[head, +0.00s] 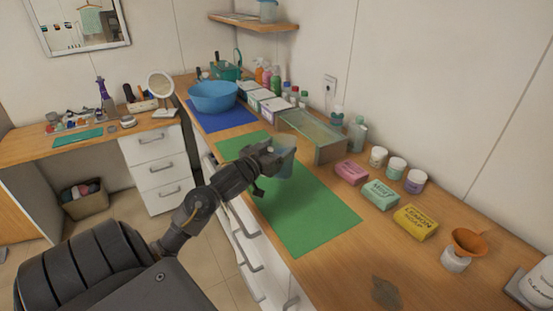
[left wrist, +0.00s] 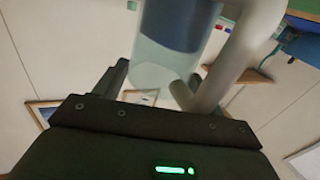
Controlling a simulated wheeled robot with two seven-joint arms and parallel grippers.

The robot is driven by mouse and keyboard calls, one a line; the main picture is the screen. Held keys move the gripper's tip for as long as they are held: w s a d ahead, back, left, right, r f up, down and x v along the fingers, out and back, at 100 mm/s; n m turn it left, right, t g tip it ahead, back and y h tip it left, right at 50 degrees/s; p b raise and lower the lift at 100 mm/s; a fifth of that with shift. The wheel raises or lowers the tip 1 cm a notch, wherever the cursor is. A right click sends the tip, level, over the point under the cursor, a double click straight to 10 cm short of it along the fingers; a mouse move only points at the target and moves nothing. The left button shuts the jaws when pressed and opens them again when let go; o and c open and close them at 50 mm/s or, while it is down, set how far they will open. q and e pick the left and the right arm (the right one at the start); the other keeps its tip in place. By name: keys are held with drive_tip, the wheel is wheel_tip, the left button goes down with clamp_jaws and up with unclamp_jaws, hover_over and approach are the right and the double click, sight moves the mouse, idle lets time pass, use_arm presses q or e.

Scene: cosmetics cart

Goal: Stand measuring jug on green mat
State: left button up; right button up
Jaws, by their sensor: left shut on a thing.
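The measuring jug (head: 284,164) is a small translucent blue-grey vessel over the green mat (head: 310,218) on the counter. My left gripper (head: 268,163) reaches in from the left and is shut on the jug, partly hiding it in the head view. In the left wrist view the jug (left wrist: 165,62) is close up, with a clear wall, a dark blue band and a pale handle (left wrist: 240,55) that runs down to the jaws. I cannot tell whether its base touches the mat. My right gripper is not in view.
A glass-sided box (head: 312,132) stands behind the mat. Pink (head: 352,171), mint (head: 380,195) and yellow soap boxes (head: 415,222) lie to its right, near several jars. A blue bowl (head: 212,97) sits on a blue mat (head: 222,120). Most of the green mat is clear.

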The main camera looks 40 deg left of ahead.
sight(277, 177)
use_arm(q)
drive_tip(key=shift+w+a+f, duration=0.1)
drive_tip(key=shift+a+f, duration=0.05)
drive_tip(key=shift+f, duration=0.75)
drive_tip(key=shift+w+a+f, duration=0.1)
drive_tip(key=shift+a+f, duration=0.05)
drive_tip(key=shift+f, duration=0.85)
drive_tip(key=shift+f, duration=0.15)
drive_tip(key=o, duration=1.6)
drive_tip(key=shift+o, duration=0.2)
